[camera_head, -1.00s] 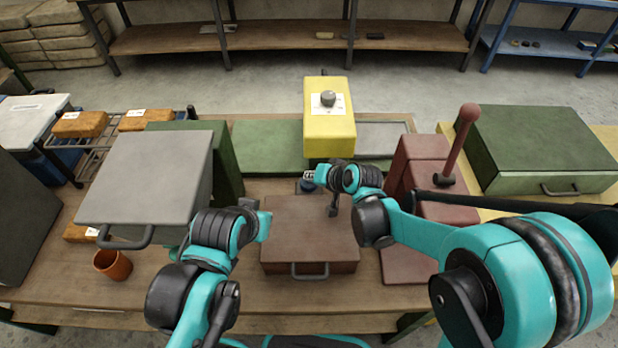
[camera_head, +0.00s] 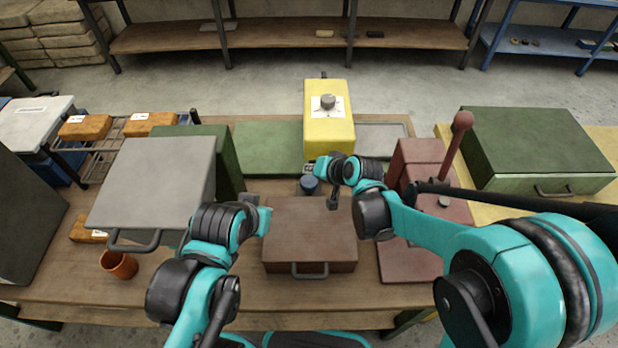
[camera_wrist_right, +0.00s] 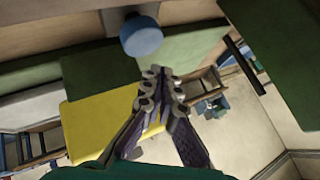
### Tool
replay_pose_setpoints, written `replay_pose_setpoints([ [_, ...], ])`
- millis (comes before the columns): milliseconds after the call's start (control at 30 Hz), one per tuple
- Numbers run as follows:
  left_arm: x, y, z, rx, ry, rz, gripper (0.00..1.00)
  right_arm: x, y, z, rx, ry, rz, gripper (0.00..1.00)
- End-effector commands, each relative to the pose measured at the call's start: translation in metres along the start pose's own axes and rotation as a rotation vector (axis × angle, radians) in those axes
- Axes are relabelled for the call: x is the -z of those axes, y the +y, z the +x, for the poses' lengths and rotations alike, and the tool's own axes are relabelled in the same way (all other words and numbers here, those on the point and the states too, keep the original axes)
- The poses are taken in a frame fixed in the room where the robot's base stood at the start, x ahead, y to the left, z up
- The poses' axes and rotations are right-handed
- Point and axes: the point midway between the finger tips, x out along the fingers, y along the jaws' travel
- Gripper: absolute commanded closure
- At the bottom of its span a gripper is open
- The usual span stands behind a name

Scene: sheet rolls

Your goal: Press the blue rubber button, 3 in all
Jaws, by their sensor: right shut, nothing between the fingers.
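The blue rubber button (camera_head: 309,186) is a small round blue cap behind the brown case (camera_head: 308,225) in the head view. In the right wrist view the blue button (camera_wrist_right: 141,37) shows near the top, on a short grey stem. My right gripper (camera_head: 309,168) is shut and empty, just beyond the button in the head view. In the right wrist view its fingertips (camera_wrist_right: 161,74) are together below the button in the picture, with a gap between. My left gripper (camera_head: 266,219) is by the left edge of the brown case, and its fingers are not clear.
A yellow box (camera_head: 328,130) with a grey knob stands just behind the button. A grey box (camera_head: 150,185) and an orange cup (camera_head: 119,264) are at left. A red-brown fixture with a lever (camera_head: 455,145) is at right, near my right arm.

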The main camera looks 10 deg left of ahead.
Motion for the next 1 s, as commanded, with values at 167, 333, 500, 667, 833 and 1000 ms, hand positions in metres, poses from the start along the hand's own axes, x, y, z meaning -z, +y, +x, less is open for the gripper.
replay_pose_setpoints([
  [167, 0.011, 0.0, -0.015, 0.0, 0.0, 0.0, 1.0, 0.012, -0.012, -0.016, 0.0, 0.0, 0.0, 1.0],
  [333, 0.016, 0.0, -0.022, 0.0, 0.0, 0.0, 1.0, 0.018, -0.017, -0.024, 0.0, 0.0, 0.0, 1.0],
  [500, 0.015, 0.0, -0.021, 0.0, 0.0, 0.0, 1.0, 0.017, -0.017, -0.023, 0.0, 0.0, 0.0, 1.0],
  [667, 0.015, 0.0, -0.021, 0.0, 0.0, 0.0, 1.0, 0.017, -0.017, -0.023, 0.0, 0.0, 0.0, 1.0],
  [833, 0.015, 0.0, -0.021, 0.0, 0.0, 0.0, 1.0, 0.017, -0.017, -0.023, 0.0, 0.0, 0.0, 1.0],
  [1000, 0.015, 0.0, -0.021, 0.0, 0.0, 0.0, 1.0, 0.017, -0.017, -0.023, 0.0, 0.0, 0.0, 1.0],
])
